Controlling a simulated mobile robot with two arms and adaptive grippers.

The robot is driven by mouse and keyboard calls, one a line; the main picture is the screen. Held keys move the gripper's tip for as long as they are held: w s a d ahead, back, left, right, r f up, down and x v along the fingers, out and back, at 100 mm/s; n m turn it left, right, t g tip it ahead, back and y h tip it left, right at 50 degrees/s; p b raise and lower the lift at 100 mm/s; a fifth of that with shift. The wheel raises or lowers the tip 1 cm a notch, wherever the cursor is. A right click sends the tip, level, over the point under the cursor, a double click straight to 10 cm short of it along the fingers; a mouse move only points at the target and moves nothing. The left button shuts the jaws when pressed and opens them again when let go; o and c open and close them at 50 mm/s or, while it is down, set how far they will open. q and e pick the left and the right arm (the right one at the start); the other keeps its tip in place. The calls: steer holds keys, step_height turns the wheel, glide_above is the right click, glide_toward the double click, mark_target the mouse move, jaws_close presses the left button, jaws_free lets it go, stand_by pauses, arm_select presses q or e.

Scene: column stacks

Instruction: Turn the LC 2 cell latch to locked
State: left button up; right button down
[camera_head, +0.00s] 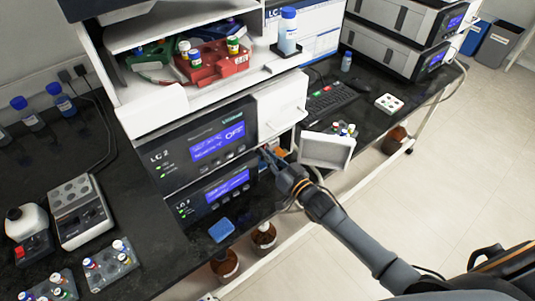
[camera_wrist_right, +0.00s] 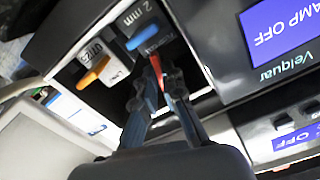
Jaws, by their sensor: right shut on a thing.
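The LC 2 module (camera_head: 175,160) is the upper dark front in the head view, with a lit blue display. My right gripper (camera_head: 268,153) reaches its right end, beside a white panel, and hides what it holds there. In the right wrist view my right gripper (camera_wrist_right: 155,90) is closed around a narrow red lever (camera_wrist_right: 157,68), which I take to be the cell latch. The lever's full angle and any locked mark are not readable. A blue lever (camera_wrist_right: 143,37) and an orange lever (camera_wrist_right: 95,71) sit beside it on pale labelled blocks. My left gripper is not in view.
A second module (camera_head: 215,190) sits directly below. A blue block (camera_head: 221,230) lies on the bench in front. Brown bottles (camera_head: 263,237) stand below the bench edge.

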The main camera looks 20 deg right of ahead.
steer(key=shift+n, duration=1.7)
steer(key=c, duration=1.5)
jaws_free()
steer(key=shift+o, duration=0.2)
steer(key=v, duration=1.2)
